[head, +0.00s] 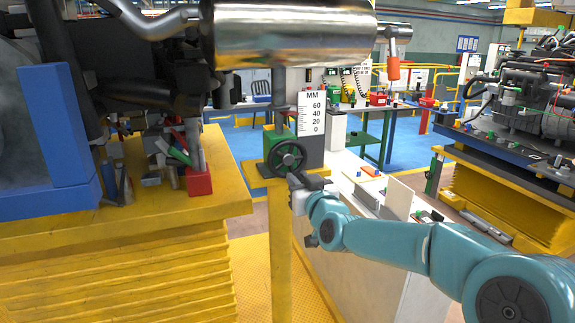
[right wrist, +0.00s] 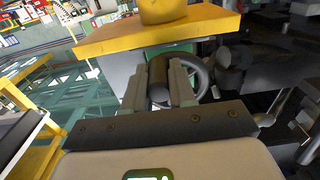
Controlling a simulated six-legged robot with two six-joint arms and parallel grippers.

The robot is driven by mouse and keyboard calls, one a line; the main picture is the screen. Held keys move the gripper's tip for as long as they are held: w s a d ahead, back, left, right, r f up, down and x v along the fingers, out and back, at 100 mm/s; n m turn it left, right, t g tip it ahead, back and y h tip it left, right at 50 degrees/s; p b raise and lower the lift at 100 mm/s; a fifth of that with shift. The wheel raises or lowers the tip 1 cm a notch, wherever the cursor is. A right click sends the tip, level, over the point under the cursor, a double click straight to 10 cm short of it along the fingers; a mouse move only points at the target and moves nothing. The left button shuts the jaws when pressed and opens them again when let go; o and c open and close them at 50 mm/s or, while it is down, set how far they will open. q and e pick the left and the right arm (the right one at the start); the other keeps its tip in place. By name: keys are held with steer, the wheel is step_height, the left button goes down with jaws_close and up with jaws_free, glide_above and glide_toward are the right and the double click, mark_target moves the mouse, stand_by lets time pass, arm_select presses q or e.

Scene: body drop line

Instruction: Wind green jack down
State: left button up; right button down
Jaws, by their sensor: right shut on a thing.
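The green jack (head: 274,139) stands on a yellow post, with a dark handwheel (head: 287,158) on its near face. A grey column (head: 279,92) rises from it towards a shiny metal cylinder (head: 290,35). A white MM scale (head: 312,113) stands beside it, marked 0 to 60. My right gripper (head: 298,182) is at the wheel's lower right. In the right wrist view its fingers (right wrist: 159,85) are shut on the wheel's dark crank knob (right wrist: 159,72), with the wheel rim (right wrist: 199,76) behind. My left gripper is not in view.
A yellow platform (head: 90,225) with a blue block (head: 52,130), a red block (head: 199,181) and loose parts lies left of the jack. A white-topped bench (head: 350,172) stands to its right. An orange-red-tipped handle (head: 393,68) hangs at upper right.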

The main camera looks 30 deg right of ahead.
mark_target(305, 158)
steer(key=shift+s+d+r+b, duration=0.25)
steer(key=shift+d+r+b, duration=0.15)
steer(key=shift+d+r, duration=0.55)
steer(key=shift+f, duration=0.1)
steer(key=shift+s+d+r+p, duration=0.1)
steer(key=shift+d+r+p, duration=0.15)
steer(key=shift+r, duration=0.4)
steer(key=shift+d+r+p, duration=0.2)
steer(key=shift+d+r, duration=0.05)
steer(key=shift+r, duration=0.35)
steer(key=shift+f, duration=0.1)
